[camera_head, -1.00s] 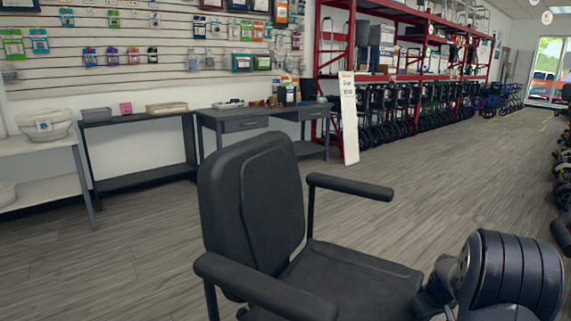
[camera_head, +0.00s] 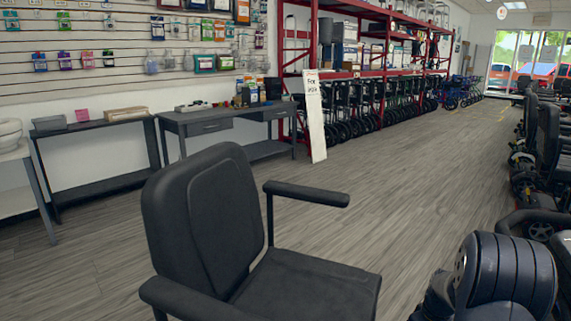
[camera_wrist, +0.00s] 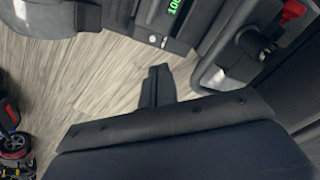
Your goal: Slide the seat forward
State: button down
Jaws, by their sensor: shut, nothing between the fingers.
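The black seat shows in the head view, with its backrest (camera_head: 205,215) upright, its cushion (camera_head: 312,285) low in the picture and two armrests. The far armrest (camera_head: 305,193) points right. The cushion's lower part is cut off by the frame edge. My gripper (camera_wrist: 157,72) is in the wrist view, its dark fingers together and empty, over bare floor. In that view, dark scooter parts with a green display (camera_wrist: 173,6) lie beyond the fingertips, and a red-tipped lever (camera_wrist: 293,11) is at the top right. No contact with the seat is visible.
My arm fills the head view's lower right. Dark scooters (camera_head: 545,150) line the right edge. A grey desk (camera_head: 215,125), a low table (camera_head: 95,140) and a white sign (camera_head: 315,115) stand at the back. Grey floor (camera_head: 400,180) is open between them.

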notch_tip(320, 180, up, 12)
jog(key=a+p, duration=0.1)
jog(key=p, duration=0.7)
jog(key=shift+w+f, duration=0.1)
dwell(0.5)
notch_tip(320, 180, down, 8)
jog(key=b, duration=0.6)
